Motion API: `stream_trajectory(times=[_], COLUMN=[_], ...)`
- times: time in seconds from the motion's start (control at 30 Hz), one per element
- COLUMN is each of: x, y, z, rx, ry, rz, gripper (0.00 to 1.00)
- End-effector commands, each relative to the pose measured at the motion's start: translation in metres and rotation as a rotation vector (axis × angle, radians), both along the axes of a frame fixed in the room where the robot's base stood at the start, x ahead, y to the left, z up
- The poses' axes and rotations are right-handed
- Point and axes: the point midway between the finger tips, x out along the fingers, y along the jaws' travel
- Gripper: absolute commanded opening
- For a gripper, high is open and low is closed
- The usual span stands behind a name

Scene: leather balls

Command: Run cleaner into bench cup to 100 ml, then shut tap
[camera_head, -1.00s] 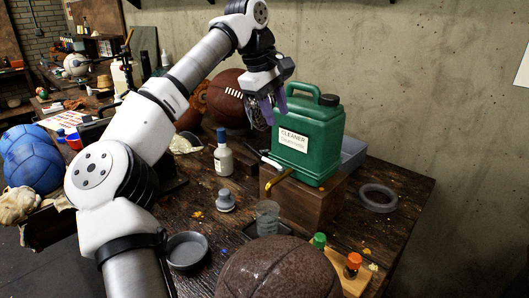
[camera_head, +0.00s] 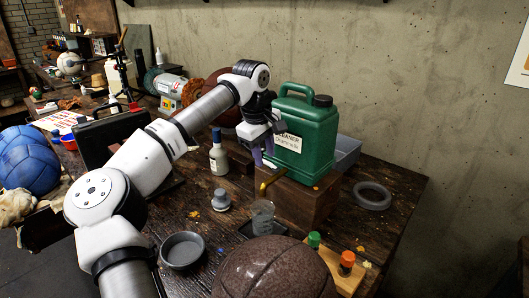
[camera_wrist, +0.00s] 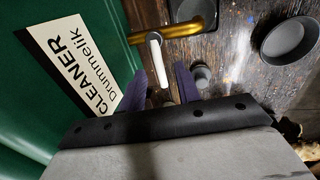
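The green cleaner jug (camera_head: 308,140) stands on a wooden block (camera_head: 300,200), its label partly covered by my gripper in the head view. A brass tap (camera_head: 270,182) sticks out at its base and also shows in the wrist view (camera_wrist: 165,31). The tap's white lever (camera_wrist: 155,55) points back between my purple fingers. The clear bench cup (camera_head: 263,216) stands below the spout; its rim shows at the wrist view's top edge (camera_wrist: 195,10). I cannot make out a liquid level or stream. My gripper (camera_head: 262,152) is open at the lever, fingers on either side; contact is unclear.
A grey bowl (camera_head: 182,250), a grey stopper-like piece (camera_head: 221,200) and a white bottle (camera_head: 220,155) stand left of the cup. A large brown ball (camera_head: 275,270) fills the front. A grey ring (camera_head: 372,196) lies right of the block.

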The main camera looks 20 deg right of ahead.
Motion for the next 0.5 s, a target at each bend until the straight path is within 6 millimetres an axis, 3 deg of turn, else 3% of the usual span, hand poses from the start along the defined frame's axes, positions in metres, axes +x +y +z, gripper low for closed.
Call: stream_trajectory(times=[0.37, 0.5], x=[0.0008, 0.0007], y=[-0.0011, -0.0013], z=[-0.0084, -0.0083], rx=[0.001, 0.0], ry=[0.001, 0.0], rz=[0.001, 0.001], gripper=[0.33, 0.18])
